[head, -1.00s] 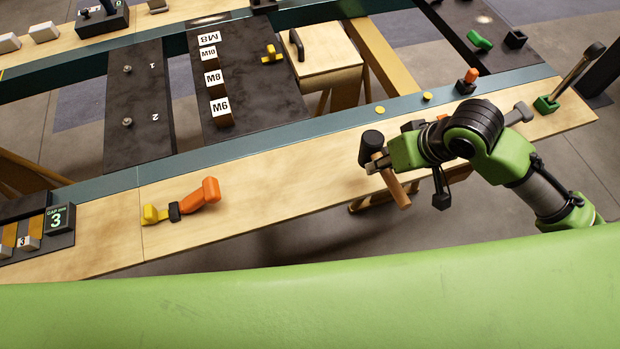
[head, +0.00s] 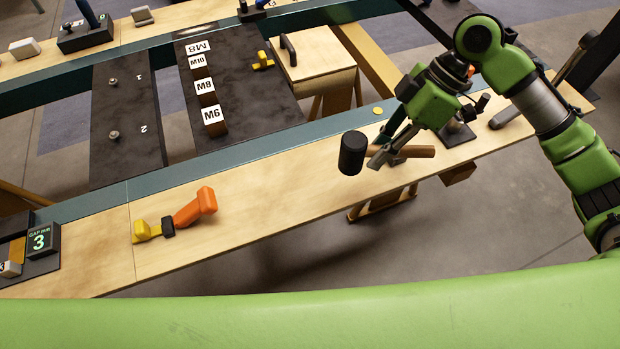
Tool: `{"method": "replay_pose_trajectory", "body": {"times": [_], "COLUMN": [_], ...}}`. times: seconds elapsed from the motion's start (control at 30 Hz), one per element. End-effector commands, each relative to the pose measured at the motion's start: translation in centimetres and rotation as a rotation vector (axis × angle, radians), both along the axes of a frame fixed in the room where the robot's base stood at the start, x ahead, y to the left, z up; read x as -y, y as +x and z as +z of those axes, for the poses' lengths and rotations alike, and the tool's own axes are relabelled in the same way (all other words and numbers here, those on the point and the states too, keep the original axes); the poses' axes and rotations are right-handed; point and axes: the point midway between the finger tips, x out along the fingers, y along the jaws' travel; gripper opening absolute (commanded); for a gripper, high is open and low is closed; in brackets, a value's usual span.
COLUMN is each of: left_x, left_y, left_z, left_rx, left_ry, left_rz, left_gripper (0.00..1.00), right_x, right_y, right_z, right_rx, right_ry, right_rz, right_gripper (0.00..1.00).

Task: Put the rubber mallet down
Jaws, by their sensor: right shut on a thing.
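The rubber mallet has a black head (head: 352,153) and a brown wooden handle (head: 418,152). My right gripper (head: 384,154) is shut on the mallet near its head. The mallet lies roughly level in the picture, head to the left and handle to the right, over the right part of the wooden bench rail (head: 290,190). I cannot tell whether it touches the wood. My right arm comes in from the right and hides part of the rail behind the gripper. My left gripper does not show.
An orange and yellow tool (head: 190,209) lies on the rail at the left. A gap display reading 3 (head: 42,239) stands at the far left. A grey-headed tool (head: 506,117) lies right of my gripper. The rail between the orange tool and the mallet is bare.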

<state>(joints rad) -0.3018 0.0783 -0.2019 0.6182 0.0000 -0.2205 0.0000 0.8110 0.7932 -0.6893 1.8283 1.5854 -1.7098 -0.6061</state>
Motion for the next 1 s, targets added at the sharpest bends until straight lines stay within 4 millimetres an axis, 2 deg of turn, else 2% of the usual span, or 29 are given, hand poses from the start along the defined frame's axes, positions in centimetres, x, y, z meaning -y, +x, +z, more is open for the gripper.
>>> {"method": "replay_pose_trajectory", "body": {"times": [0.03, 0.2, 0.27, 0.3, 0.4, 0.5, 0.77, 1.0], "left_x": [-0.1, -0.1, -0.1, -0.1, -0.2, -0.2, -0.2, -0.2], "left_y": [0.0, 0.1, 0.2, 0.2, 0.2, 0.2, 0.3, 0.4], "left_z": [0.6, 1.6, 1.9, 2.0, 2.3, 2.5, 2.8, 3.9], "left_rx": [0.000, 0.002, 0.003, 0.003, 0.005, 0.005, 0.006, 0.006], "left_ry": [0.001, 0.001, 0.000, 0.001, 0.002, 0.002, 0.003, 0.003], "left_rz": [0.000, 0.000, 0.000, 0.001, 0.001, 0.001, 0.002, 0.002], "left_gripper": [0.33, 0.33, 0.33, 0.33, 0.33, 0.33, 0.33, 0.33], "right_x": [-1.4, -5.5, -6.9, -7.4, -8.8, -9.7, -11.2, -11.1], "right_y": [0.2, 1.2, 1.5, 1.6, 1.9, 2.2, 2.5, 2.6], "right_z": [-0.1, -1.9, -2.5, -3.7, -5.4, -6.8, -8.6, -11.5], "right_rx": [-0.001, -0.001, -0.001, -0.004, -0.003, -0.001, -0.001, 0.001], "right_ry": [0.005, 0.006, 0.005, 0.003, 0.003, 0.002, 0.002, 0.001], "right_rz": [0.004, 0.003, 0.003, -0.001, -0.002, -0.001, -0.003, -0.004], "right_gripper": [0.00, 0.00, 0.00, 0.00, 0.00, 0.00, 0.00, 0.00]}}
